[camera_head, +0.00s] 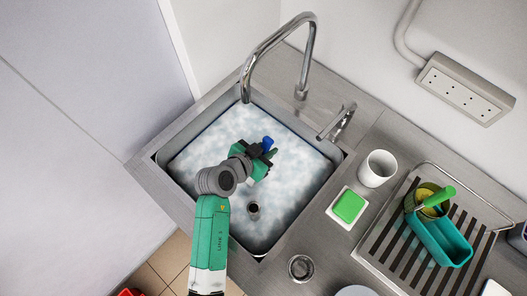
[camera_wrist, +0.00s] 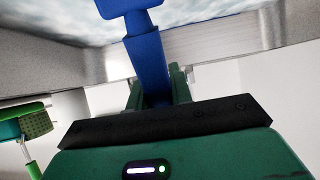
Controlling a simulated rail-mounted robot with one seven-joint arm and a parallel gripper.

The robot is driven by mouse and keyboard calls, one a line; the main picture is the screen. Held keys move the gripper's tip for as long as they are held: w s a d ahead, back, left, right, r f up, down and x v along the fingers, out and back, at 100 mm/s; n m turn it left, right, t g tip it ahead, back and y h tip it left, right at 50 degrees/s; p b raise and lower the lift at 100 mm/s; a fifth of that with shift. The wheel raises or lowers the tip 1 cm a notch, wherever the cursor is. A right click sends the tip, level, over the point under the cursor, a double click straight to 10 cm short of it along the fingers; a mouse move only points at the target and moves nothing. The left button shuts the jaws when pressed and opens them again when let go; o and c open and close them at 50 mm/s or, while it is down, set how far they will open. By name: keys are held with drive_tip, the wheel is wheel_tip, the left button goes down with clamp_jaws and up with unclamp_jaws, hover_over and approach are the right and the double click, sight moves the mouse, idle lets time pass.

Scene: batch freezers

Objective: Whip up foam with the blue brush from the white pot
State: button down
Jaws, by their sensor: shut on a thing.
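My gripper (camera_head: 262,155) is over the sink, its jaws shut on the blue brush (camera_head: 267,143). In the wrist view, the blue brush (camera_wrist: 147,55) sticks out from between my green fingers (camera_wrist: 160,85), and its wider end is cut off at the top edge. The sink (camera_head: 250,247) holds whitish-blue foam (camera_head: 220,145) over much of its floor. I cannot tell whether the brush touches the foam. The white pot (camera_head: 377,169) stands upright on the counter right of the sink and looks empty.
A green sponge (camera_head: 348,206) lies on a white dish beside the pot. The drying rack (camera_head: 390,250) at right holds a teal container (camera_head: 440,243) and a green-handled brush (camera_head: 440,196). The tap (camera_head: 312,50) arches over the sink's back corner. A socket strip (camera_head: 465,90) is on the wall.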

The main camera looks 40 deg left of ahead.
drive_tip(key=w+r+p, duration=0.5)
drive_tip(key=w+r, duration=0.1)
drive_tip(key=r, duration=0.4)
idle(0.4)
drive_tip(key=shift+w+p, duration=0.1)
drive_tip(key=shift+p, duration=0.2)
idle(0.6)
